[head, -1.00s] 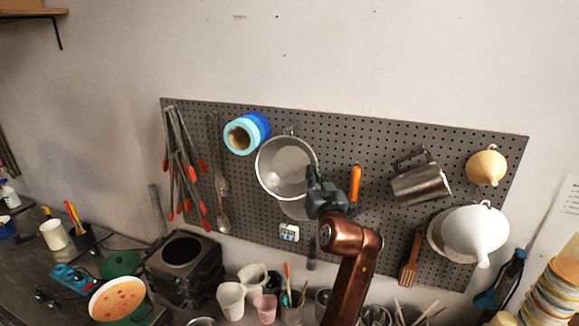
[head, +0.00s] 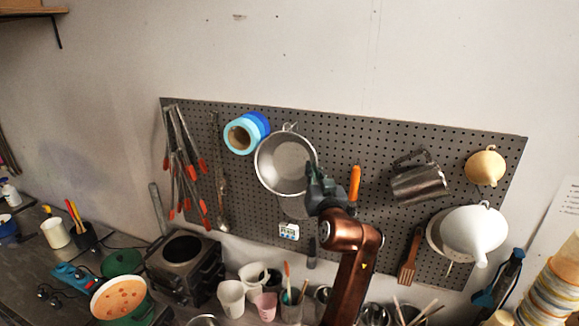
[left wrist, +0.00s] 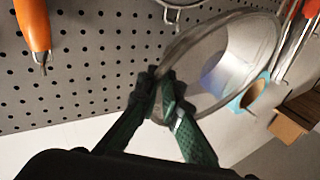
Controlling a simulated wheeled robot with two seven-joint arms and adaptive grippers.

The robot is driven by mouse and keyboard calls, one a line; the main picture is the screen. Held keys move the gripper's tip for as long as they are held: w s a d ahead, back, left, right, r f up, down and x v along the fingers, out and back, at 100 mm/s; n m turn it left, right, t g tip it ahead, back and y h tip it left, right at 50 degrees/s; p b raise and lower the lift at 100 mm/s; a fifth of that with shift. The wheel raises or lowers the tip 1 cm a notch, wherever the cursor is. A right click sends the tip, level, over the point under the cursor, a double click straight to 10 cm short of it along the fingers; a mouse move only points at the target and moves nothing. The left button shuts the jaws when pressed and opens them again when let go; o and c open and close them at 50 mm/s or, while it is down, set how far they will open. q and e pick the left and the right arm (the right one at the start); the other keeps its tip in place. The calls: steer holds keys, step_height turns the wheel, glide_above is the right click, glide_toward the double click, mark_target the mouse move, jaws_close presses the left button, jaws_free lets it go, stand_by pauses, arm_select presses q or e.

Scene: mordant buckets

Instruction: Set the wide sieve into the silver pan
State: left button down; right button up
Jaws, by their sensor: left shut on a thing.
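The wide sieve (head: 283,166) is a round grey mesh bowl with a metal rim, in front of the pegboard. It also shows in the left wrist view (left wrist: 222,60), where it fills the upper right. My left gripper (head: 318,184) is shut on its rim, at the rim's lower right in the head view. In the left wrist view the fingers (left wrist: 165,98) pinch the near edge. I cannot tell whether the sieve still touches its hook. A shiny metal rim (head: 203,321) is cut off at the bottom edge; I cannot tell if it is the silver pan.
The pegboard (head: 345,138) also holds tongs (head: 184,160), blue tape rolls (head: 242,133), an orange-handled tool (head: 355,182), a metal jug (head: 419,184) and funnels (head: 475,230). Below stand a dark burner (head: 184,255), white cups (head: 231,297) and an orange-filled pot (head: 120,298).

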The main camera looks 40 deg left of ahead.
arm_select(q)
steer(key=shift+s+d, duration=0.25)
steer(key=shift+s, duration=0.55)
steer(key=shift+s+d, duration=0.3)
steer(key=shift+s, duration=0.45)
steer(key=shift+s+d, duration=0.25)
steer(key=shift+s, duration=0.55)
